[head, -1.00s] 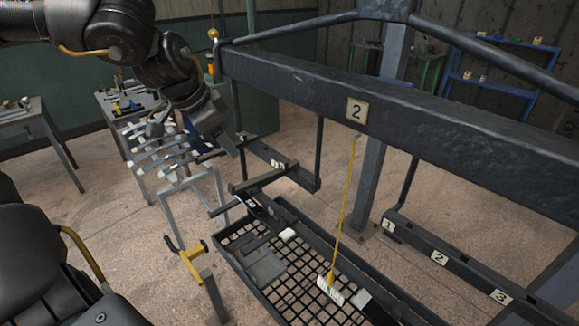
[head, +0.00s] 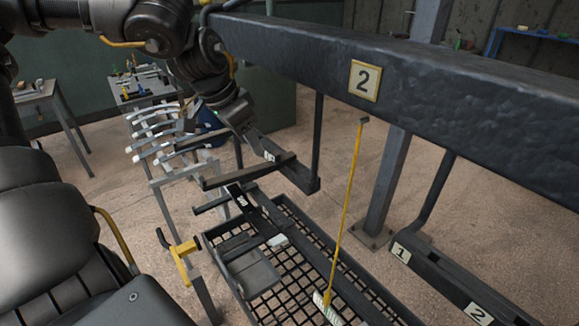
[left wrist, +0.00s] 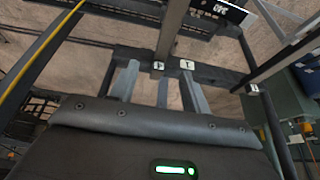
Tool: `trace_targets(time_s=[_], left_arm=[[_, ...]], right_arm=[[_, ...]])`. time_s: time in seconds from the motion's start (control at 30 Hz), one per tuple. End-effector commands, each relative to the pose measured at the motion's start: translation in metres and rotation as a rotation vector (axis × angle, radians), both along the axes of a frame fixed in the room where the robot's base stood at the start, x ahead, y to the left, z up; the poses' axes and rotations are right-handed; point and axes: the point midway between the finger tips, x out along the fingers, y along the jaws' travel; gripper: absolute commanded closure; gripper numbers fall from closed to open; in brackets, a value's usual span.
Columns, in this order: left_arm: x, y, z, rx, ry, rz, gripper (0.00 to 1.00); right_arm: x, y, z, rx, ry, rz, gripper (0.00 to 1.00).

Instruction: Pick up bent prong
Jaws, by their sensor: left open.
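My left gripper (head: 258,142) reaches down from the upper left in the head view, over the dark rails near a small numbered plate. It is open. In the left wrist view its two grey fingers (left wrist: 158,76) point toward a dark rail with small number plates, and I see nothing held between them. I cannot tell which piece is the bent prong. Several pale-tipped metal bars (head: 160,133) lie side by side on a grey stand, left of the gripper in the head view. My right gripper is not in view.
A yellow-handled post (head: 181,258) stands left of the tray. A numbered rail (head: 440,279) is at lower right.

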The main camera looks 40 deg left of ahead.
Motion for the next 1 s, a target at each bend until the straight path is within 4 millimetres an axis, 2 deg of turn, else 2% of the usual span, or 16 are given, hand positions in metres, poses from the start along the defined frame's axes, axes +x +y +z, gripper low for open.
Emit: trace_targets(time_s=[0.07, 0.27, 0.63, 0.87, 1.0], left_arm=[[-0.001, 0.001, -0.009, 0.001, 0.000, 0.001, 0.53], [-0.001, 0.002, -0.011, 0.000, 0.001, 0.005, 0.53], [0.017, -0.003, -0.055, -0.001, 0.003, 0.005, 0.53], [0.020, -0.004, -0.060, 0.000, -0.001, 0.004, 0.53], [0.023, -0.005, -0.066, -0.001, 0.003, 0.004, 0.53]], right_arm=[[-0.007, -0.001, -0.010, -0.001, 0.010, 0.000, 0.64], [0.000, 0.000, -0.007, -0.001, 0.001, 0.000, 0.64], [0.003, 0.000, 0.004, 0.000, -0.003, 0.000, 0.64], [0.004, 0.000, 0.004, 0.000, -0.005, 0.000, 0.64], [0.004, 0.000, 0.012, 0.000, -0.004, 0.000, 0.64]])
